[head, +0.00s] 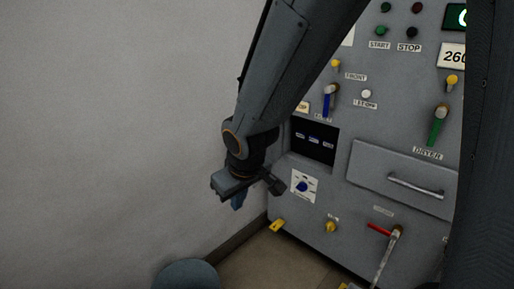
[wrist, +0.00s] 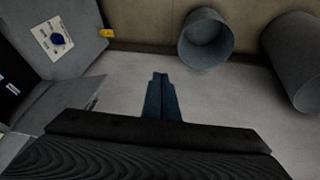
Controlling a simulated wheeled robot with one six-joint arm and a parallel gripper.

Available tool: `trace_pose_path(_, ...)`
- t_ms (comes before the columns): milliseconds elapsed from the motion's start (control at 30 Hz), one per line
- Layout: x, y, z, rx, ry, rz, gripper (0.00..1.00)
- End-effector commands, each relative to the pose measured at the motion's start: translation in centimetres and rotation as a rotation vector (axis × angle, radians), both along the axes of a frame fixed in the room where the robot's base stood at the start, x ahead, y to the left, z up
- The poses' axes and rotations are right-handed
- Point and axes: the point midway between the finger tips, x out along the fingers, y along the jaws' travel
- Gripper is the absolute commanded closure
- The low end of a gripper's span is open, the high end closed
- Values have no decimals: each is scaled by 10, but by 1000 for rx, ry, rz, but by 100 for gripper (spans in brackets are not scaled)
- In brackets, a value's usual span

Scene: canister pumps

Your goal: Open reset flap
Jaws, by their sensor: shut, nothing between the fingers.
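A dark recess (head: 314,142) with several small pale-marked parts inside shows in the grey front panel (head: 338,197) in the head view. Its edge also shows at the far left of the wrist view (wrist: 12,82). Beside it in the wrist view a grey plate (wrist: 66,104) stands out from the panel; it looks like the flap, swung open, but I cannot be sure. My gripper (head: 238,201) is shut and empty, left of the panel and apart from it. In the wrist view its fingertips (wrist: 160,76) are together over pale floor or wall.
A blue knob (head: 302,186) on a white plate sits below the recess. A drawer front (head: 375,170) with a bar handle is at right. A grey round container (head: 187,274) stands on the floor, near another cylinder (wrist: 295,62). The space around my gripper is clear.

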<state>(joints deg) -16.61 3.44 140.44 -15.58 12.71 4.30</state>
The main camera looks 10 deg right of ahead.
Motion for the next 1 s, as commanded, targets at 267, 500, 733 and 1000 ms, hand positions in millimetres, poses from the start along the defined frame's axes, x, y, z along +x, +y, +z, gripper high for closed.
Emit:
trace_pose_path(267,156,-90,6,110,-407,109,100)
trace_pose_path(500,187,-138,9,287,-609,244,100)
trace_pose_path(733,156,-192,12,566,-771,371,100)
trace_pose_path(1000,107,-225,22,789,-859,443,100)
